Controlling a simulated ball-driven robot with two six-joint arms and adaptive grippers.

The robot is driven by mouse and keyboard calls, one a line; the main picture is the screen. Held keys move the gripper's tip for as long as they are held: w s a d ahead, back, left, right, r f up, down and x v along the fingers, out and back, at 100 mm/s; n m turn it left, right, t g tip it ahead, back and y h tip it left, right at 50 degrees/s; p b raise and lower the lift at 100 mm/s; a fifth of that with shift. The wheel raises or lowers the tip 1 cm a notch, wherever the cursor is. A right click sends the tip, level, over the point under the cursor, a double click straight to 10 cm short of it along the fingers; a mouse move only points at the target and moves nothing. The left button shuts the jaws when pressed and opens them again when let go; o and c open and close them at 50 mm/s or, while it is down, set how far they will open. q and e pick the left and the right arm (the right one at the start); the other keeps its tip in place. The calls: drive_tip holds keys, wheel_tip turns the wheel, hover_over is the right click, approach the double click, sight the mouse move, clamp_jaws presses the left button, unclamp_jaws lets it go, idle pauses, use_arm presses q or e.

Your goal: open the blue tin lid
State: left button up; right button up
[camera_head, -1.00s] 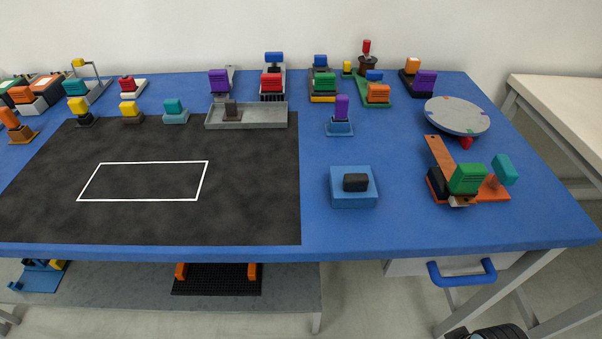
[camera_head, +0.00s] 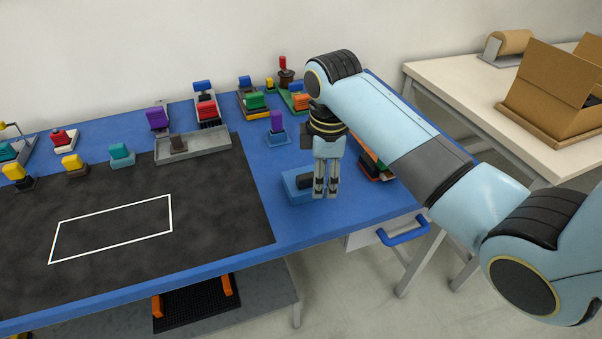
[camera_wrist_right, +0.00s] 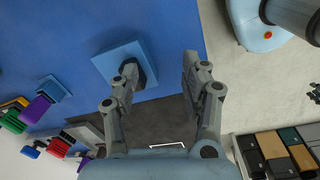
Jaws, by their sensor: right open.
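The blue tin (camera_head: 296,193) is a low square box near the front edge of the blue table, its lid on top. A dark block-shaped handle (camera_head: 304,181) stands on the lid and is partly hidden by my right gripper. My right gripper (camera_head: 325,193) points down in front of the tin's right side in the head view. In the right wrist view the gripper (camera_wrist_right: 160,68) has its fingers apart, with nothing held. There, the blue tin (camera_wrist_right: 112,59) lies toward the left finger, which partly covers the dark handle. I cannot tell whether they touch. My left gripper is out of view.
A black mat (camera_head: 120,220) with a white outline lies left of the tin. A grey tray (camera_head: 205,148) and several coloured blocks stand behind. An orange-based assembly (camera_head: 372,170) is partly hidden behind my right arm. A blue drawer handle (camera_head: 403,232) sticks out below the table.

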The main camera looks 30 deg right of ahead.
sight(307, 176)
drive_tip(key=w+r+n, duration=0.4)
drive_tip(key=w+r, duration=0.1)
drive_tip(key=r, duration=0.1)
drive_tip(key=shift+g, duration=0.4)
wheel_tip(307, 176, down, 10)
drive_tip(key=shift+w+a+f, duration=0.15)
drive_tip(key=shift+c, duration=0.2)
clamp_jaws()
